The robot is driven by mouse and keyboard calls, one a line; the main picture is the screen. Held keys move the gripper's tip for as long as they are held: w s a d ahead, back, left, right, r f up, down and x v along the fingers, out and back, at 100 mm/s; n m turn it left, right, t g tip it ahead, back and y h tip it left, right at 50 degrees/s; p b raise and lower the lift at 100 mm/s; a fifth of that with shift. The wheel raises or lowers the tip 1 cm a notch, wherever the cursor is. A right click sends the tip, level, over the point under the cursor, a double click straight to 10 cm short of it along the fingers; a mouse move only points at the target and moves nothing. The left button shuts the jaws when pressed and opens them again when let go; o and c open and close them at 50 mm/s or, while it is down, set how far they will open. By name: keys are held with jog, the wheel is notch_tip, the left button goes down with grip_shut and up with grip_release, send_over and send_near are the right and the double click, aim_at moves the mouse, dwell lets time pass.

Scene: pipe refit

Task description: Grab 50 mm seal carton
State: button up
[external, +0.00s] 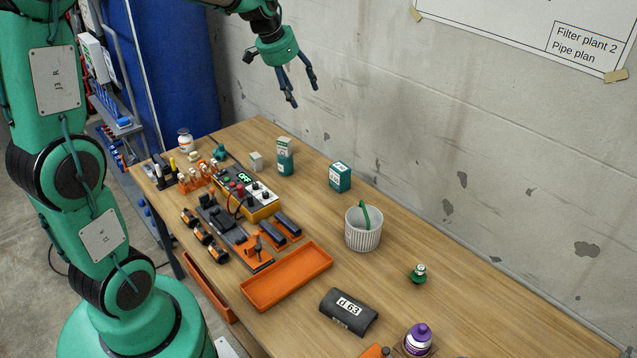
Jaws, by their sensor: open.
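Two teal-and-white cartons stand upright on the wooden workbench (440,245) near the wall. One is a taller carton (285,160), and the other is a shorter, boxier carton (340,178) to its right. Their print is too small to read, so I cannot tell which is the 50 mm seal carton. My gripper (303,96) is open and empty, high above the back of the bench. Its fingers point down and to the right, well apart from both cartons.
A white ribbed basket (362,235) with a green handle stands right of the cartons.

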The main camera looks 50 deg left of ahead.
jog(key=w+a+f, duration=0.5)
jog(key=a+f, duration=0.5)
jog(key=a, duration=0.2)
jog(key=w+a+f+b, duration=0.1)
jog(key=w+a+f, duration=0.4)
jog(key=a+f, duration=0.6)
jog(key=w+a+f, duration=0.5)
jog(key=a+f, duration=0.6)
jog(key=a, duration=0.2)
jog(key=shift+w+a+b, duration=0.15)
jog(key=shift+a+b, duration=0.25)
jog(key=shift+f, duration=0.1)
jog(key=b+x, duration=0.1)
jog(key=x, duration=0.7)
jog(key=shift+f, duration=0.25)
jog(key=shift+b+x, duration=0.8)
jog(key=shift+x, duration=1.85)
